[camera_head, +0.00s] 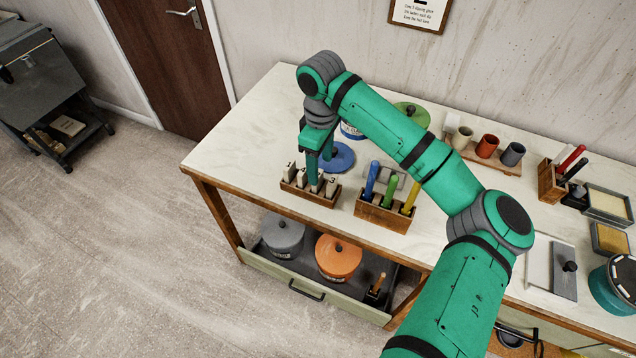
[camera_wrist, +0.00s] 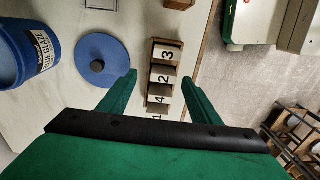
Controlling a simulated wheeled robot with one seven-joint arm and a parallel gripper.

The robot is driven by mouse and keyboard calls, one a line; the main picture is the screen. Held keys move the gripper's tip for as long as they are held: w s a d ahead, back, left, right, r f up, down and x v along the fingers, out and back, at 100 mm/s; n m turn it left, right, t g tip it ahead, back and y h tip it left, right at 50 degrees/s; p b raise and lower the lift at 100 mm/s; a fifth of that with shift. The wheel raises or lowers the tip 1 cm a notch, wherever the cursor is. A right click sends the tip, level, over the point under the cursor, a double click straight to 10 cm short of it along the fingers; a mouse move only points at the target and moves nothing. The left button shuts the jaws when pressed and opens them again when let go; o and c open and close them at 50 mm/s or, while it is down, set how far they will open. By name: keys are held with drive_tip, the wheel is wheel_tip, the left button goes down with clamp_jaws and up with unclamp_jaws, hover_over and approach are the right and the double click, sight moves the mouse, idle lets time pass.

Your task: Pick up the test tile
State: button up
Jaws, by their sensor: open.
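Several pale test tiles stand in a small wooden rack (camera_head: 308,194) near the front edge of the table. In the wrist view the tiles are numbered, with tile 3 (camera_wrist: 167,55) at the far end, then tile 2 (camera_wrist: 163,78), tile 4 (camera_wrist: 159,99), and tile 1 (camera_wrist: 157,117) partly hidden by my gripper body. My gripper (camera_wrist: 159,80) is open and points down over the rack. Its fingers show on either side of the row of tiles in the wrist view, and it holds nothing. In the head view the gripper partly hides the middle tiles.
A blue lid (camera_head: 338,157) lies behind the rack, and a blue glaze tub (camera_wrist: 25,55) is near it. A wooden holder (camera_head: 384,214) with blue, green and yellow sticks stands right of the rack. An open drawer (camera_head: 315,297) below holds lidded pots. The table's left end is clear.

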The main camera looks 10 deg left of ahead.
drive_tip(key=shift+s+a+f, duration=0.15)
drive_tip(key=shift+f, duration=1.15)
drive_tip(key=shift+s+a+f, duration=0.1)
drive_tip(key=shift+s+f, duration=0.05)
drive_tip(key=shift+f, duration=1.15)
drive_tip(key=c, duration=1.2)
